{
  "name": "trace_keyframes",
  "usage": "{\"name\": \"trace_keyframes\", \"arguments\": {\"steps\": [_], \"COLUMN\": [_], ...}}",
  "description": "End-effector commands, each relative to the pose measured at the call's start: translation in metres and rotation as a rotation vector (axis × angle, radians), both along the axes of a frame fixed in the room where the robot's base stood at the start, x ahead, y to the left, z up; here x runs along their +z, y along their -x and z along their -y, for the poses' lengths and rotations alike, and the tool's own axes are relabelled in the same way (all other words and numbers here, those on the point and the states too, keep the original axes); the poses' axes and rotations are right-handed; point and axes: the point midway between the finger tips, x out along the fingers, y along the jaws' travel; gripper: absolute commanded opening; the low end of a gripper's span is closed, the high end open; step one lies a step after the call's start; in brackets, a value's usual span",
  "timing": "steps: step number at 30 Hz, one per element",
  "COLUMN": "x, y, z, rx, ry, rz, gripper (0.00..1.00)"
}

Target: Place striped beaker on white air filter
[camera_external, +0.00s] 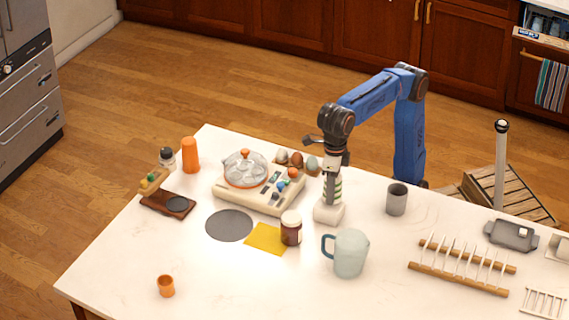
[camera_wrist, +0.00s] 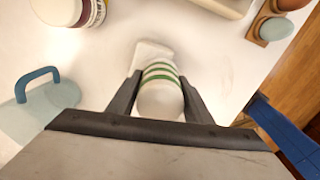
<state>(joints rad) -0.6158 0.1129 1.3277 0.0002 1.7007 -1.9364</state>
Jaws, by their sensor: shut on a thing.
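The striped beaker (camera_wrist: 160,72), white with green bands, is held between the two fingers of my gripper (camera_wrist: 160,82). In the external view the beaker (camera_external: 335,190) is upright, below my gripper (camera_external: 334,174). The white air filter (camera_external: 328,212) is a small pale block on the counter directly beneath the beaker. In the wrist view the filter (camera_wrist: 151,48) shows behind the beaker, partly hidden by it. The beaker's bottom meets the filter's top in the picture; I cannot tell whether they touch or a small gap remains.
A brown jar (camera_external: 291,229) and a pale blue pitcher (camera_external: 351,254) stand close in front of the filter. A grey cup (camera_external: 397,199) is to the right. A cream appliance (camera_external: 259,195) and an egg holder (camera_external: 298,162) lie to the left and behind.

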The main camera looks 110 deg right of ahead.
Motion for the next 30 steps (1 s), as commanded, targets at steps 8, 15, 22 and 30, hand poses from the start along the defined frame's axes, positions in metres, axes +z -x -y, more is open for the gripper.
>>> {"name": "trace_keyframes", "arguments": {"steps": [8, 15, 22, 30], "x": [-0.0094, -0.0124, -0.0119, -0.0054], "y": [0.0001, 0.0001, -0.0001, -0.0005], "z": [0.0001, 0.0001, 0.0000, -0.0003], "rx": [0.000, 0.000, 0.000, 0.000], "ry": [-0.001, 0.000, -0.001, -0.001], "rz": [0.001, 0.000, 0.001, 0.002], "gripper": [0.23, 0.23, 0.64, 0.64]}}
